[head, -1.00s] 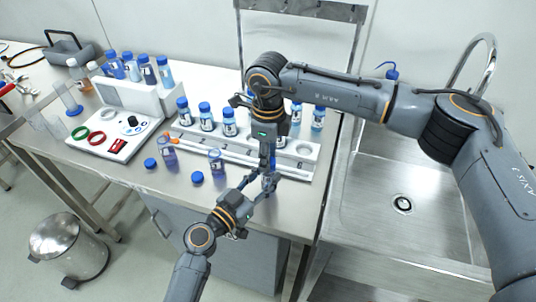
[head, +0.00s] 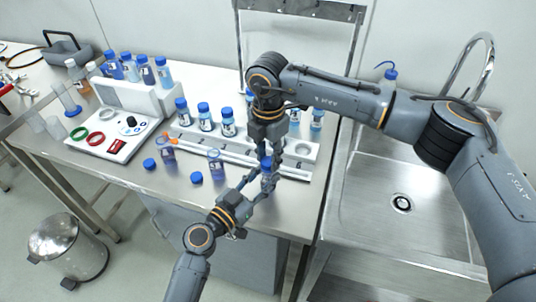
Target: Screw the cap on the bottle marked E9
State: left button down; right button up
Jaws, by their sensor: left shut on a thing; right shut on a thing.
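My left gripper (head: 265,186), on the arm from the bottom, is shut on a small bottle (head: 267,179) near the front edge of the bench. The bottle looks upright and is mostly hidden by fingers, so I cannot read its mark. My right gripper (head: 271,159) comes down from above and is shut on a blue cap (head: 266,163) at the bottle's top. The cap sits at the bottle's mouth. I cannot tell how tightly it is seated.
Two loose blue caps (head: 197,178) (head: 149,164) and two open bottles (head: 216,162) (head: 167,149) stand on the bench front. A white rack (head: 303,151) holds several blue-capped bottles behind my grippers. A sink (head: 408,225) lies to the right.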

jog(key=m, duration=1.1)
jog(key=shift+s+m, duration=0.1)
jog(key=shift+m, duration=0.2)
jog(key=o, duration=0.7)
jog(key=shift+r, duration=2.25)
jog(key=shift+c, duration=0.4)
